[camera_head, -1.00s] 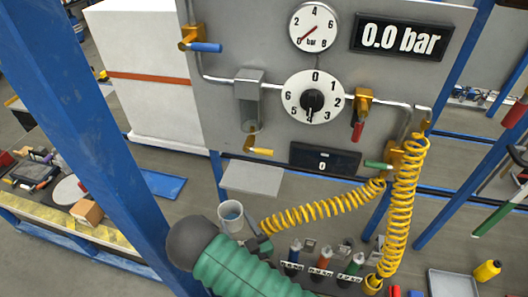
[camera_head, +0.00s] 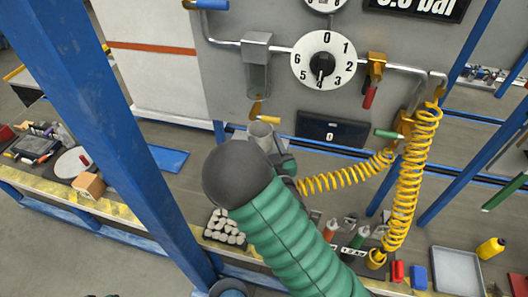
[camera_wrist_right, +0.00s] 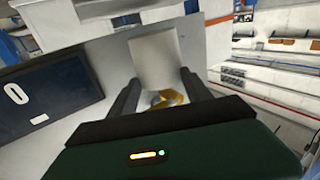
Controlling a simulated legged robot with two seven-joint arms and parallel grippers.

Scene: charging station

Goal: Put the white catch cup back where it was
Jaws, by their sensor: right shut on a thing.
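The white catch cup (camera_head: 262,132) is in front of the grey panel, just below the yellow-handled drain valve (camera_head: 266,117) under the clear bowl. It looks roughly upright. My right gripper (camera_head: 279,158) is shut on it, largely hidden behind my dark wrist. In the right wrist view the pale cup (camera_wrist_right: 156,58) stands between the two dark fingers (camera_wrist_right: 159,79). A yellow part (camera_wrist_right: 167,98) shows between the fingers, close to the cup. The cup's underside and any contact below it are hidden. My left gripper is not in view.
The dark display (camera_head: 331,131) reading 0 is right of the cup. A yellow coiled hose (camera_head: 413,165) hangs at the right. A blue post (camera_head: 95,110) stands at the left. A bench below holds small pale pieces (camera_head: 224,228), bottles and a grey tray (camera_head: 457,272).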

